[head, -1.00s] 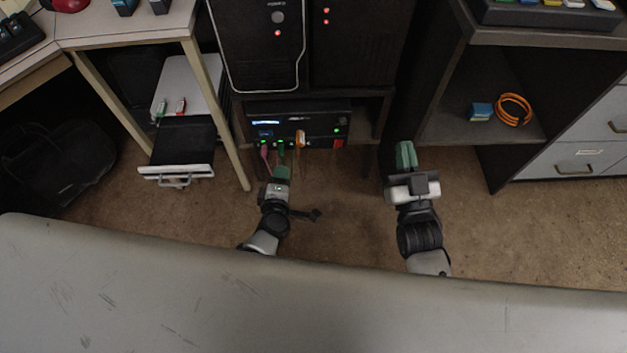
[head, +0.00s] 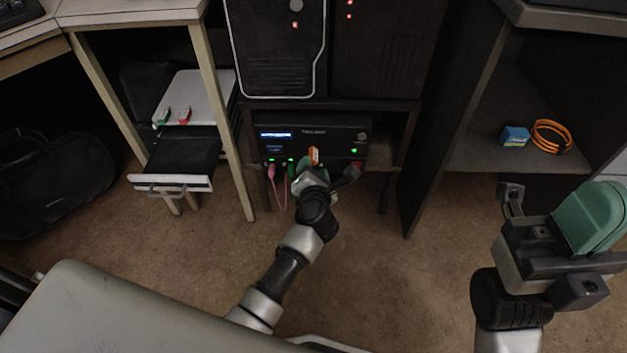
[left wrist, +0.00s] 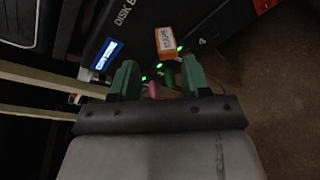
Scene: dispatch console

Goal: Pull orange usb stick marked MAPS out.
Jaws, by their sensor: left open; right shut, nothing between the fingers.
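The orange usb stick (head: 314,155) stands out of the front of the black box (head: 340,140) under the desk. It also shows in the left wrist view (left wrist: 166,43), with a white label whose writing I cannot read surely. My left gripper (head: 305,169) is close in front of the box at the stick. In the left wrist view its green fingers (left wrist: 160,75) are spread apart, with the orange stick beyond the fingertips. No touch is visible. My right gripper (head: 592,215) is shut and empty, off to the right, away from the box.
A pink plug with a cable (head: 272,172) and a green plug (head: 290,168) sit left of the orange stick; a red piece (head: 357,166) is to the right. An open drawer (head: 172,184) stands left. A blue box (head: 515,136) and orange cable coil (head: 551,136) lie on the right shelf.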

